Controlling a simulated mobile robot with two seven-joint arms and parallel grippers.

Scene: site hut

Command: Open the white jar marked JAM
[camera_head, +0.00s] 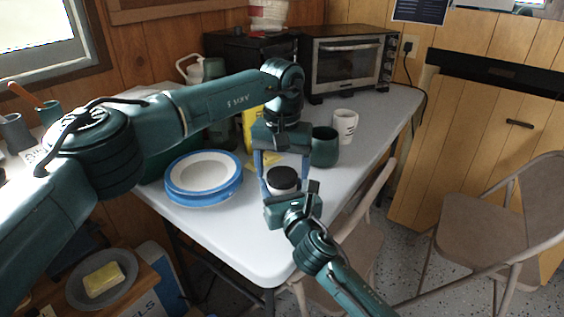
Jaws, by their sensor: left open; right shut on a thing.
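A white jar (271,184) with a black lid (284,178) is at the front right part of the table; no JAM marking is readable. The lid is on the jar. My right gripper (288,195) comes from below right and is shut on the jar, hiding its lower part. My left gripper (283,168) points down from above, open, with its fingers apart on either side of the lid. I cannot tell whether they touch it. Whether the jar rests on the table is hidden.
Blue-rimmed white plates (203,176) are stacked left of the jar. A dark green mug (324,148) and a white mug (345,124) stand behind it. A toaster oven (348,62) is at the back. The table (235,235) is clear in front; folding chairs (500,215) stand right.

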